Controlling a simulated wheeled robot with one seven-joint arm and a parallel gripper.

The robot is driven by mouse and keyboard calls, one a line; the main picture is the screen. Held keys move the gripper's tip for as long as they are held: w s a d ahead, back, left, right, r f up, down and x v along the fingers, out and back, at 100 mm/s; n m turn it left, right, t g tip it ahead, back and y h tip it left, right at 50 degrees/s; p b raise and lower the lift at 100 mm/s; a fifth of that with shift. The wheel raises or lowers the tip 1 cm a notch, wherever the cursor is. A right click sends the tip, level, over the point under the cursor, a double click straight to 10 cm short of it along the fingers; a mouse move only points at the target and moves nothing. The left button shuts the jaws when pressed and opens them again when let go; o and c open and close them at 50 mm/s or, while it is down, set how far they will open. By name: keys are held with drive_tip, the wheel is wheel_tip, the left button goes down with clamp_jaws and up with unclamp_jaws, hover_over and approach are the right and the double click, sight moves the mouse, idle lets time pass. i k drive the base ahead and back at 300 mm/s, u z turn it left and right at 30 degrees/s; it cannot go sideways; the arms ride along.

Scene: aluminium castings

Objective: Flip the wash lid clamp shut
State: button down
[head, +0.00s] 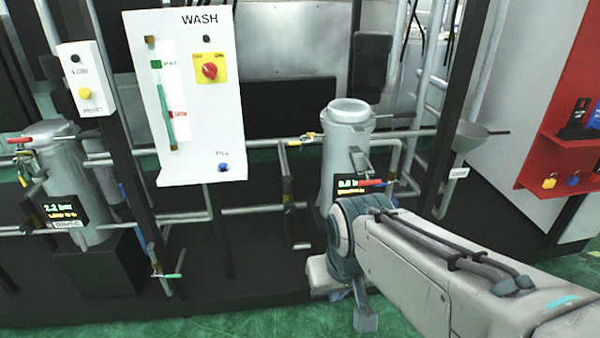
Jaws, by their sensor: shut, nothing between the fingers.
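The wash vessel (337,165) is a grey cast cylinder right of the WASH panel, with a pale round top (350,108). A small grey clamp-like part (358,160) stands on its right front side; its exact position is too small to tell. A display (350,186) below it seems to read 0.0 bar. My arm comes in from the lower right and covers the vessel's lower part. My gripper (366,318) hangs low beneath the wrist, partly hidden, apart from the clamp-like part; it is shut and empty.
A red-handled valve (370,182) and pipes sit close to the vessel. The white WASH panel (210,120) juts out on the left. Another vessel (65,170) is far left. Green floor (230,325) is clear in front.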

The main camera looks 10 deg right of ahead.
sight(370, 172)
drive_tip(key=u, duration=0.25)
drive_tip(key=i, duration=1.25)
drive_tip(key=z, duration=0.55)
